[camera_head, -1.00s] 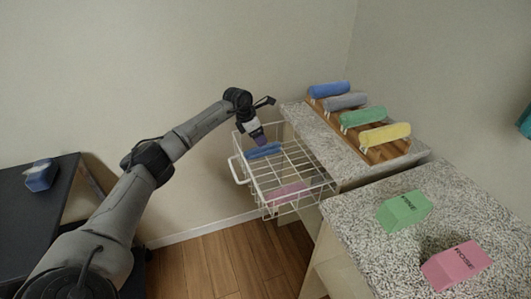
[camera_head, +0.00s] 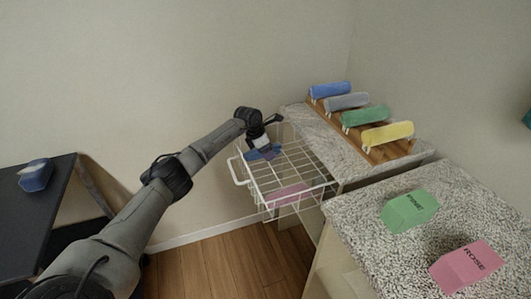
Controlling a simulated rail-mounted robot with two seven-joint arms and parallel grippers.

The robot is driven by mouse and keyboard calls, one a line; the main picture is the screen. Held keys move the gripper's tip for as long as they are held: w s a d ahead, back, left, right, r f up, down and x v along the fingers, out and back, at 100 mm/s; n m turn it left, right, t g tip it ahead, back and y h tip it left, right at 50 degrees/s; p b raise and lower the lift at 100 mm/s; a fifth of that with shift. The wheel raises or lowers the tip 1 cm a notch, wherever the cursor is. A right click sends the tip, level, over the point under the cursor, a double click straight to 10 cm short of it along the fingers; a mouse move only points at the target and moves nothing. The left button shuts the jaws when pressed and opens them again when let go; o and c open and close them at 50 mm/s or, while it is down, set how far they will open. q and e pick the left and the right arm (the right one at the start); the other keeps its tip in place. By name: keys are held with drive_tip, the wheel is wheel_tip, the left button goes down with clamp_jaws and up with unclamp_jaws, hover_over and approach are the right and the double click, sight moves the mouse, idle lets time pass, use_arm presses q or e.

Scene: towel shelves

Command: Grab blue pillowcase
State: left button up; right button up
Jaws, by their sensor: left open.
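A blue folded cloth (camera_head: 253,155) lies in the back left part of the white wire basket (camera_head: 237,172). It looks like the blue pillowcase. My left gripper (camera_head: 268,150) is open and right over the cloth, pointing down into the basket. It partly covers the cloth, and I cannot tell whether the fingers touch it. A pink folded cloth (camera_head: 288,195) lies in the front part of the basket. My right gripper is not in view.
Rolled towels in blue (camera_head: 329,90), grey (camera_head: 346,102), green (camera_head: 365,116) and yellow (camera_head: 388,134) lie on a wooden rack on the counter. Green (camera_head: 408,211) and pink (camera_head: 467,266) labelled blocks stand on the nearer counter. A blue item (camera_head: 36,176) sits on a black table.

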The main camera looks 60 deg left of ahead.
use_arm(q)
drive_tip(key=shift+c, duration=0.3)
drive_tip(key=c, duration=0.6)
drive_tip(key=shift+c, duration=0.3)
drive_tip(key=shift+r, duration=0.15)
